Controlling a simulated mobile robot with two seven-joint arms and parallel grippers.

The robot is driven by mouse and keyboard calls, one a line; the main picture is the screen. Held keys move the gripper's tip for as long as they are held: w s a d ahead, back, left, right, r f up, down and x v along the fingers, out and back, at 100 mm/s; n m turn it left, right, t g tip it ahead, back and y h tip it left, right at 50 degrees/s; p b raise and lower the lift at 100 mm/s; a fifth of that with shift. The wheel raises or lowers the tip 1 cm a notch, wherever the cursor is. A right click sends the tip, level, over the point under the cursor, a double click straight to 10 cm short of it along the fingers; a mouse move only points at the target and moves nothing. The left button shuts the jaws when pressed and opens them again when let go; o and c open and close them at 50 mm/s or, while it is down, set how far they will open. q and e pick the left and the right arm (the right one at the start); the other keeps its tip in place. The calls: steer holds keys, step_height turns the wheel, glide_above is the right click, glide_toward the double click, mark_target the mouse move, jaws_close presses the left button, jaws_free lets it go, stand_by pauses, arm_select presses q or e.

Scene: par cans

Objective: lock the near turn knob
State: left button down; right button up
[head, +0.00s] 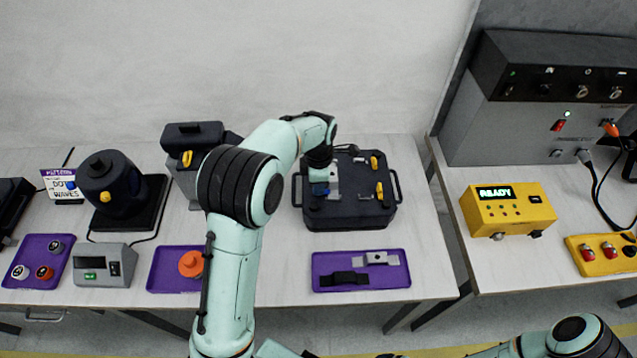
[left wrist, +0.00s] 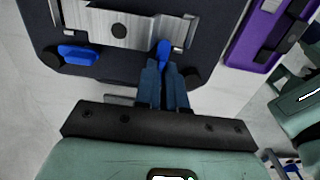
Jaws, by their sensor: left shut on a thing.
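A flat black case (head: 345,216) with side handles lies on the left table. It also shows in the left wrist view (left wrist: 40,12), with a metal plate (left wrist: 105,28) on it. My left gripper (left wrist: 163,72) comes down at the case's left side and is shut on the near blue turn knob (left wrist: 164,50). That knob's handle points up the wrist picture, away from my gripper. The far blue knob (left wrist: 77,54) lies crosswise to it. My left gripper (head: 320,180) partly hides the knobs in the head view. My right gripper is out of view.
Yellow knobs (head: 379,190) stand on the case's right half. A purple tray (head: 330,261) with a grey and a black part lies in front of it. A yellow box (head: 508,208) reading READY stands on the right table. My left arm crosses the left table.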

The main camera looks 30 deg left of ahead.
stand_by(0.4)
arm_select(q)
steer(key=c, duration=1.5)
jaws_free()
steer(key=shift+r, duration=0.15)
step_height(320, 180, up, 13)
steer(key=p, duration=0.1)
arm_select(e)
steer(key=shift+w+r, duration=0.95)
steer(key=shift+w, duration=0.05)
